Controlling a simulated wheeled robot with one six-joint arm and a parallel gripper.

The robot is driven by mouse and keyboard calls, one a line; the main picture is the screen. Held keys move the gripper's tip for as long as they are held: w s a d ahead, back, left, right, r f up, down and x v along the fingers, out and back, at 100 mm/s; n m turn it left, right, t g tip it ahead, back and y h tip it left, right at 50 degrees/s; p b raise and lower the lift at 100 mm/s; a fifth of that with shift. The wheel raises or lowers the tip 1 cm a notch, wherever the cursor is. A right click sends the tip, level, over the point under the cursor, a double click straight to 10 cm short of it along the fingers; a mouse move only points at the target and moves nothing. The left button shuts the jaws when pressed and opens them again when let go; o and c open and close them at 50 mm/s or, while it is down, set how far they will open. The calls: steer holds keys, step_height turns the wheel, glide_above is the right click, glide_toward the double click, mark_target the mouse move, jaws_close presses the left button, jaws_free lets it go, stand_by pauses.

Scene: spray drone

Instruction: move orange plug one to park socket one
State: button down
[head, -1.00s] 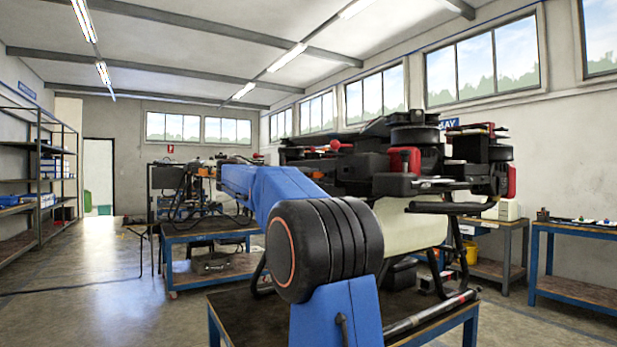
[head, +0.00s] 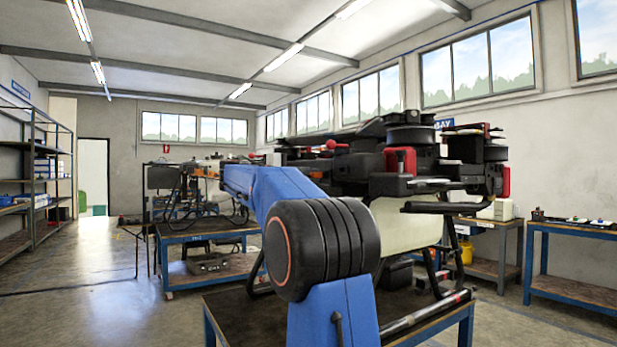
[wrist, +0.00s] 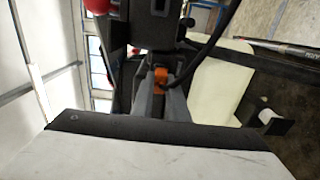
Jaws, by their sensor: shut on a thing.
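In the wrist view my gripper (wrist: 160,102) has its grey fingers closed on an orange plug (wrist: 161,76). A black cable (wrist: 207,48) curves up and right from beside the plug. The plug's front end is against or close to a dark block; I cannot tell whether it sits in a socket. The spray drone (head: 400,165) stands on a blue-framed table in the head view, with dark parts and a pale tank (head: 410,228). My blue arm hides part of it. The gripper and plug cannot be made out in the head view. I cannot identify park socket one.
The drone's table (head: 405,338) is close in front. Another blue bench (head: 215,228) with equipment stands behind to the left. Benches (head: 570,228) line the right wall, and a shelf rack (head: 35,180) stands at the left. The floor at left is largely clear.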

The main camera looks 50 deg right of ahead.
steer(key=shift+d, duration=0.15)
steer(key=c, duration=1.6)
jaws_free()
steer(key=shift+c, duration=0.2)
steer(key=v, duration=1.7)
steer(key=shift+a, duration=0.2)
steer(key=shift+s, duration=0.1)
steer(key=shift+s+f, duration=0.1)
steer(key=shift+f, duration=0.05)
steer(key=s+a+f+n+t+y, duration=0.1)
steer(key=s+a+f+t+y, duration=0.2)
steer(key=s+a+f, duration=0.6)
steer(key=s+a+f+n+t+y, duration=0.1)
steer(key=s+a+f+t+y, duration=0.2)
steer(key=f, duration=2)
steer(key=s+a+f+t+y, duration=0.3)
steer(key=s+a+f+y, duration=0.8)
steer(key=s, duration=1)
steer(key=a+f, duration=0.4)
steer(key=f, duration=0.1)
steer(key=shift+n, duration=0.4)
